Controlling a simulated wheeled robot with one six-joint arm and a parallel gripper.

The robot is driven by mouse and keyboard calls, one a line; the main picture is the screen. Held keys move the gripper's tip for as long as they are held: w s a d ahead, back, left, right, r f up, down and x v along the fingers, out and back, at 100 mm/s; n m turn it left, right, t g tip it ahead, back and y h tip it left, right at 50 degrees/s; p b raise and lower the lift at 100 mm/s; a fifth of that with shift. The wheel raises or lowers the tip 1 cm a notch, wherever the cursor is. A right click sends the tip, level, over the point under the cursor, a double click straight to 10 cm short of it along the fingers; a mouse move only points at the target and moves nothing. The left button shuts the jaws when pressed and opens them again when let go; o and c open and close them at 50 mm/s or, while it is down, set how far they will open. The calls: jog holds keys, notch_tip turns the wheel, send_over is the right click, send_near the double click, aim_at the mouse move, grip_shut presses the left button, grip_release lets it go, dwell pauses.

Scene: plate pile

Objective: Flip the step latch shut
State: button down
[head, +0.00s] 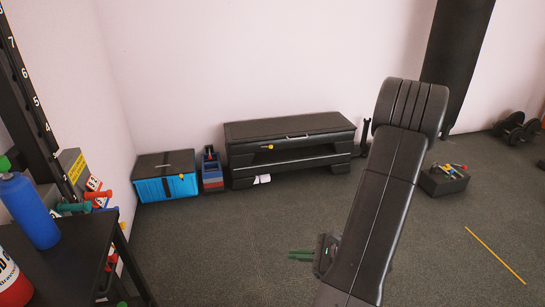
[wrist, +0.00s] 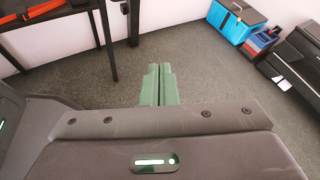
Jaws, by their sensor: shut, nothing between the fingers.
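The black step bench (head: 290,130) stands against the back wall in the head view. A small yellow-tipped piece (head: 268,147), which looks like the latch, shows on its front face left of the middle; its exact position is too small to tell. A silver handle (head: 297,137) sits near the middle of that face. The bench also shows cut off at the right edge of the wrist view (wrist: 302,52). My gripper (head: 301,255) is in front of the bench, well apart from it. Its green fingers are together and empty in the wrist view (wrist: 159,86).
A blue box with a dark lid (head: 167,184) and a blue-red holder (head: 212,175) stand left of the bench. A black table (head: 80,250) is at the left. A dark block (head: 443,182) sits at the right. The floor before the bench is clear.

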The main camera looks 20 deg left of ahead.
jog(key=w+f+m+t+y+b, duration=0.1)
jog(key=w+f+m+t+b, duration=0.1)
jog(key=w+f+m+t, duration=0.5)
jog(key=w+d+f+m+t+h+b, duration=0.1)
jog(key=w+d+f+m+t+h, duration=0.2)
jog(key=f, duration=0.5)
jog(key=w+d+f+m+t+h+b, duration=0.2)
jog(key=d+f+m, duration=0.3)
jog(key=f, duration=0.3)
jog(key=w+d+f+m+t+h+b, duration=0.1)
jog(key=w+d+f+m+t+h, duration=0.2)
jog(key=f, duration=0.6)
jog(key=shift+w+d+m+t+h+b, duration=0.4)
jog(key=shift+w+d+m, duration=0.25)
jog(key=shift+m, duration=0.55)
